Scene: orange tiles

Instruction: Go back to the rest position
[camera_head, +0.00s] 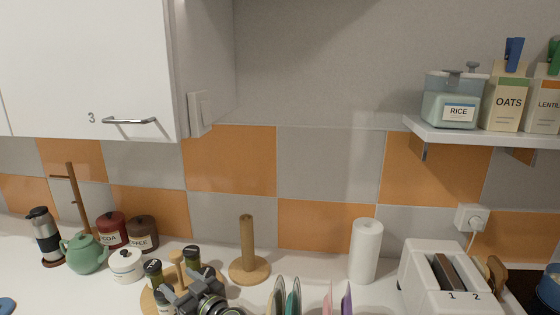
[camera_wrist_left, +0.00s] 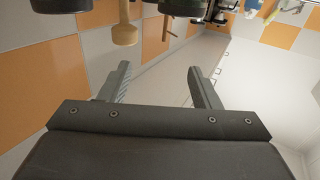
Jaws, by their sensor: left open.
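My left gripper (camera_head: 196,290) is at the bottom edge of the head view, low over the counter and in front of the spice jars. Its dark grey fingers also show in the left wrist view (camera_wrist_left: 159,82), spread well apart with nothing between them. The rest of the left arm is mostly cut off below the head view. My right gripper shows in neither view.
Spice jars (camera_head: 153,270) on a round wooden stand are close to the left gripper. A teapot (camera_head: 84,254), a wooden holder (camera_head: 248,245), a paper roll (camera_head: 366,250) and a toaster (camera_head: 420,270) stand on the counter. A cabinet (camera_head: 85,60) and a shelf (camera_head: 480,134) hang above.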

